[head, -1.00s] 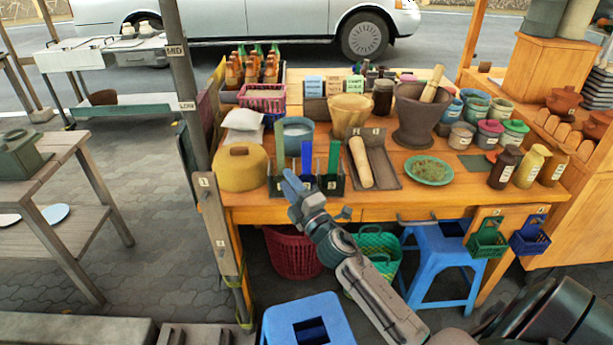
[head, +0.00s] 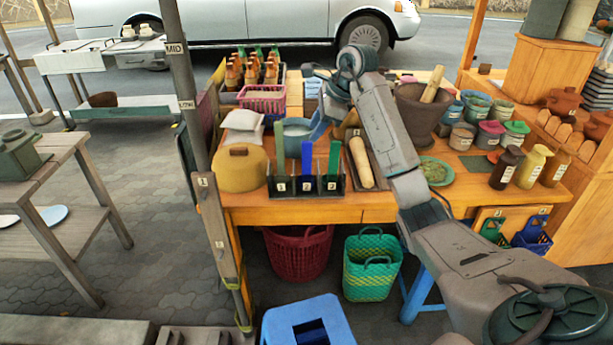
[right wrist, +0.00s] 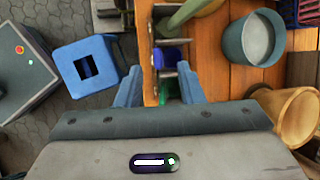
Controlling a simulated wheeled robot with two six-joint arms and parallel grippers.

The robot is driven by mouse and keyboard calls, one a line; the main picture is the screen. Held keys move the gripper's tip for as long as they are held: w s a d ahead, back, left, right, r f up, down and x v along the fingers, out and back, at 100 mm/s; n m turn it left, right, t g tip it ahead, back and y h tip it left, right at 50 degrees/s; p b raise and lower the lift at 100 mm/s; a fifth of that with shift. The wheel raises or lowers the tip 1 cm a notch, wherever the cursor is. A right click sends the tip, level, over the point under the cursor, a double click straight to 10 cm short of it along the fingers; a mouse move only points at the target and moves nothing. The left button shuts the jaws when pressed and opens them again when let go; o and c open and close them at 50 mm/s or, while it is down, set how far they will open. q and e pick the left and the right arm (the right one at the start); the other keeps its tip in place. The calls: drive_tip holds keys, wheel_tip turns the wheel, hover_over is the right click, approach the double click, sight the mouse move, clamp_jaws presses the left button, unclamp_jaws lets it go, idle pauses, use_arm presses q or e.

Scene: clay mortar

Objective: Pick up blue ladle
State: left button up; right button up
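A black rack (head: 306,187) with numbered slots stands at the table's front left. A tall green piece (head: 280,145) stands at its left slot. My right gripper (head: 322,120) is above the table behind the rack, near the blue-grey pot. In the right wrist view its two blue fingers (right wrist: 160,78) are spread and empty, with the rack and a blue piece (right wrist: 168,57) beyond them. My left gripper is out of view.
The blue-grey pot (head: 298,134) stands behind the rack and a yellow-brown lidded pot (head: 240,170) to its left. A scoop tray with a wooden pestle (head: 361,163) lies to its right. A blue stool (head: 309,322) stands in front.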

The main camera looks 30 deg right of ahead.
hover_over(304, 161)
drive_tip(key=s+d, duration=0.1)
drive_tip(key=s, duration=0.1)
drive_tip(key=shift+g, duration=0.3)
drive_tip(key=f, duration=0.2)
drive_tip(key=f+p, duration=0.1)
drive_tip(key=f, duration=0.1)
drive_tip(key=shift+w+d+f, duration=0.15)
drive_tip(key=shift+w+f, duration=0.05)
drive_tip(key=shift+f, duration=0.2)
drive_tip(key=p+x, duration=0.1)
drive_tip(key=x, duration=0.3)
drive_tip(key=shift+f, duration=0.15)
drive_tip(key=shift+w+f+p, duration=0.1)
drive_tip(key=shift+f+p, duration=0.2)
drive_tip(key=shift+f, duration=0.1)
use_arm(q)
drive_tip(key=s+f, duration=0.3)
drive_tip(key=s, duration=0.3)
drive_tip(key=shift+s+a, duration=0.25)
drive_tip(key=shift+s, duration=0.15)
use_arm(e)
clamp_jaws()
